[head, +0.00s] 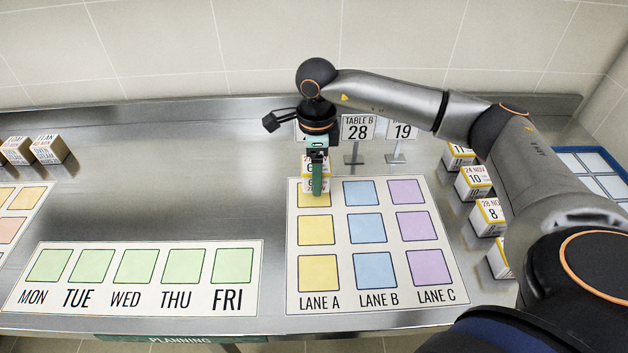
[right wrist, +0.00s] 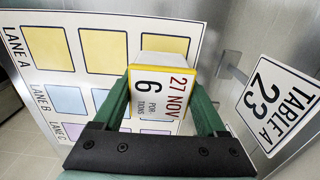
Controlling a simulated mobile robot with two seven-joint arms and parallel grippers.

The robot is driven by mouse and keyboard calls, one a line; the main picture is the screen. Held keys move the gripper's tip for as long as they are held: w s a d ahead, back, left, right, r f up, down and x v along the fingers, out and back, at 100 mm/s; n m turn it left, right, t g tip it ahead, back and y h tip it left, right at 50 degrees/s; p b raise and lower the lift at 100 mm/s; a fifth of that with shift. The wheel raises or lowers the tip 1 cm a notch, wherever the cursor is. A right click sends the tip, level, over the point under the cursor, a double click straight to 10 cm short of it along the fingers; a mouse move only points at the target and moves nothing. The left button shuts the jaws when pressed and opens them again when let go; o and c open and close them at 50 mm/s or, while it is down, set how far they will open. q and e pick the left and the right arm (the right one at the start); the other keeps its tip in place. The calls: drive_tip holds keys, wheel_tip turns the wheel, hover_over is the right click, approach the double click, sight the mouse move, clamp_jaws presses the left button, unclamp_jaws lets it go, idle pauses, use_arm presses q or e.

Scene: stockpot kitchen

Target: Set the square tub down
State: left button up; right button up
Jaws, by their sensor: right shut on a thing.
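My right gripper (head: 316,180) is shut on a square tub (head: 307,168), white with a yellow-edged label. In the right wrist view the tub (right wrist: 162,88) sits between the green fingers, and its label reads 27 NOV, 6 portions. In the head view it is over the top yellow square (head: 313,201) of the LANE A column, at the far left of the lane mat (head: 337,243). I cannot tell whether its base touches the mat. The other lane squares are empty. My left gripper is not in view.
Table number stands, including TABLE B 28 (head: 357,128) and 19 (head: 402,131), stand just behind the mat. Several similar tubs (head: 473,182) line its right side. A weekday mat (head: 140,277) with empty green squares lies left.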

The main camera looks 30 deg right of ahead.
drive_tip(key=shift+w+f, duration=0.35)
drive_tip(key=shift+f, duration=0.05)
drive_tip(key=shift+f+p, duration=0.35)
drive_tip(key=shift+f, duration=1.25)
drive_tip(key=shift+f, duration=0.2)
drive_tip(key=o, duration=1.4)
drive_tip(key=shift+o, duration=0.2)
drive_tip(key=shift+r, duration=0.1)
wheel_tip(320, 180, up, 12)
drive_tip(key=shift+r+b, duration=0.15)
drive_tip(key=shift+b, duration=0.3)
